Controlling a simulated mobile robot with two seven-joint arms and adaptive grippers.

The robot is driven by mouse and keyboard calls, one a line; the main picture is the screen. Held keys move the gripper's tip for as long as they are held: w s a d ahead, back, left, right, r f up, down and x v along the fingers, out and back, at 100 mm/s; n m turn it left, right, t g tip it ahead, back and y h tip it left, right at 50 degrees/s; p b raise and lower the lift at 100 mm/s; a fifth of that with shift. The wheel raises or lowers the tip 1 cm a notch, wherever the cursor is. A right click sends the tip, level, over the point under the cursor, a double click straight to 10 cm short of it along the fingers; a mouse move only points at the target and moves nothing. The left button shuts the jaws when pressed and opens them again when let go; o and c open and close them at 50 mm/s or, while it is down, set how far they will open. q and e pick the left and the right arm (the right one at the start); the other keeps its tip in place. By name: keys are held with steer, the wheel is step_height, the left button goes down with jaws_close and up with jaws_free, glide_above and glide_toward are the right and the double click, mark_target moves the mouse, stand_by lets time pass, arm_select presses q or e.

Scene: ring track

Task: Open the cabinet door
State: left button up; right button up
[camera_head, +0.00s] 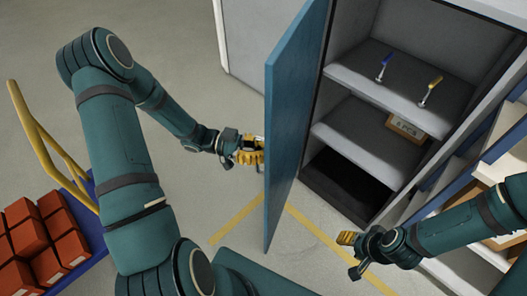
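The blue cabinet door (292,120) stands swung wide open, its edge toward me. The grey cabinet (375,95) behind it shows its shelves.
A blue-handled tool (384,66) and a yellow-handled tool (431,90) are on the upper shelf. A small brown framed card (405,128) is below them. A cart with red boxes (45,245) stands at lower left. Shelving (490,165) stands at right. Yellow lines mark the floor.

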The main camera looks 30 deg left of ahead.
arm_select(q)
steer(key=o, duration=0.5)
steer(key=shift+a, duration=0.4)
steer(key=shift+o, duration=0.9)
steer(key=shift+s+d, duration=0.1)
steer(key=shift+d, duration=0.05)
steer(key=s+a, duration=0.2)
steer(key=a, duration=0.9)
steer(key=shift+s, duration=0.1)
steer(key=shift+d, duration=0.1)
jaws_close()
